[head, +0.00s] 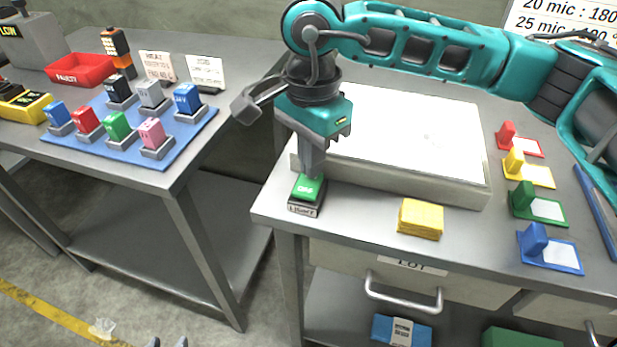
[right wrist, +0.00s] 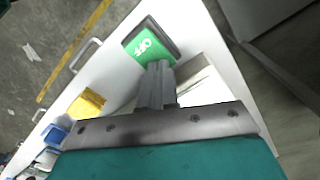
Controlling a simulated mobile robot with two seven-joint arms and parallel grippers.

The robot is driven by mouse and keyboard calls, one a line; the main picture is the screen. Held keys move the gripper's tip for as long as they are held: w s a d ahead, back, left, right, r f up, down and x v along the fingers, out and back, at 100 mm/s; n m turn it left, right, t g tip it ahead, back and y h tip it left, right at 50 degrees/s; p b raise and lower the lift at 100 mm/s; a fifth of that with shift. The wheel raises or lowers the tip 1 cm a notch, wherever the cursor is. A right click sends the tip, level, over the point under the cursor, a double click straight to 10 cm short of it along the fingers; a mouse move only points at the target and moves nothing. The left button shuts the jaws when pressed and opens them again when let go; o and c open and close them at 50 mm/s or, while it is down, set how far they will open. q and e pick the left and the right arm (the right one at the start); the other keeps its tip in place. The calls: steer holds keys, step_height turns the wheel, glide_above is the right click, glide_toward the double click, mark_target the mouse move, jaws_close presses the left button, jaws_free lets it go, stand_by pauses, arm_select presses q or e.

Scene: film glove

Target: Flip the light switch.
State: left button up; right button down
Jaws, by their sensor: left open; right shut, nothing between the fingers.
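The light switch (head: 307,194) is a small dark box with a green rocker top and a label on its front. It stands at the near left corner of the right table. In the right wrist view the green face of the switch (right wrist: 146,46) reads "OFF". My right gripper (head: 313,174) points down at the switch, shut and empty. Its fingertips (right wrist: 158,68) overlap the edge of the green face; I cannot tell whether they touch. My left gripper (head: 167,342) shows only its two fingertips at the bottom edge, apart and empty, over the floor.
A white-topped light panel (head: 400,140) lies behind the switch. A yellow stack (head: 420,218) sits to its right, and several coloured stamp-like blocks stand further right. The left table holds a blue mat (head: 184,146) with several coloured blocks. A gap separates the tables.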

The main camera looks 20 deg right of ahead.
steer(key=shift+r+p, duration=1.4)
steer(key=shift+r, duration=1.8)
steer(key=shift+f, duration=0.1)
